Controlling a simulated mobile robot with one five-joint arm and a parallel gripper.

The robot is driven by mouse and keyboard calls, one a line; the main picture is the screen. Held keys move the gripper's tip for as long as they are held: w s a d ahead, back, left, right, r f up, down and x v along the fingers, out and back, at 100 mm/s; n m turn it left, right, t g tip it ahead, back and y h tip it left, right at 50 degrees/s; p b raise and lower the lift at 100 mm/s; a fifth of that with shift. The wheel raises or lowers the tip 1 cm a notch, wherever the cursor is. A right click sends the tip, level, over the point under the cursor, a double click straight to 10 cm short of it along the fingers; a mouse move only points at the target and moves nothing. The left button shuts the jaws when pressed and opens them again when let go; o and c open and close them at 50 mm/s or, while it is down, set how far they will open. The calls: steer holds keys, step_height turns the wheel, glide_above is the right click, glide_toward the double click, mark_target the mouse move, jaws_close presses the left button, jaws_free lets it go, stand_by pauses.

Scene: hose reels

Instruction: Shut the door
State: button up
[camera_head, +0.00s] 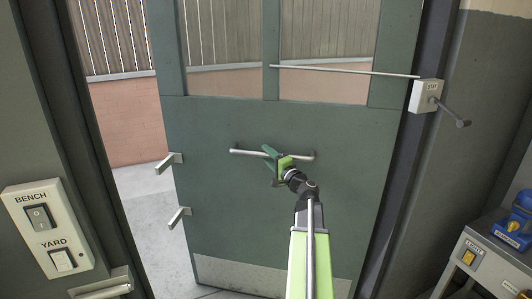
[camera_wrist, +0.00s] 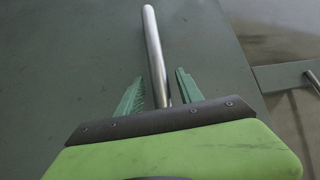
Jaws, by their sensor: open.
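The green door (camera_head: 215,130) stands ajar, with a gap along its left edge showing the yard outside. A horizontal metal bar handle (camera_head: 245,152) crosses its middle. In the wrist view, my gripper (camera_wrist: 160,90) is open, with one green finger on each side of the handle bar (camera_wrist: 152,45). I cannot tell whether either finger touches the bar. Two metal levers, an upper one (camera_head: 168,162) and a lower one (camera_head: 178,216), stick out at the door's left edge.
A thin rod (camera_head: 345,71) runs across the door to a white box marked STAY (camera_head: 425,95), which has a dark lever (camera_head: 455,117). A switch panel (camera_head: 48,228) marked BENCH and YARD is at left, above a metal bracket (camera_head: 103,288). A grey cabinet (camera_head: 482,262) stands at lower right.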

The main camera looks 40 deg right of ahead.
steer(key=shift+s+d, duration=0.15)
steer(key=shift+d, duration=0.05)
jaws_close()
steer(key=shift+s+d, duration=0.1)
stand_by(1.1)
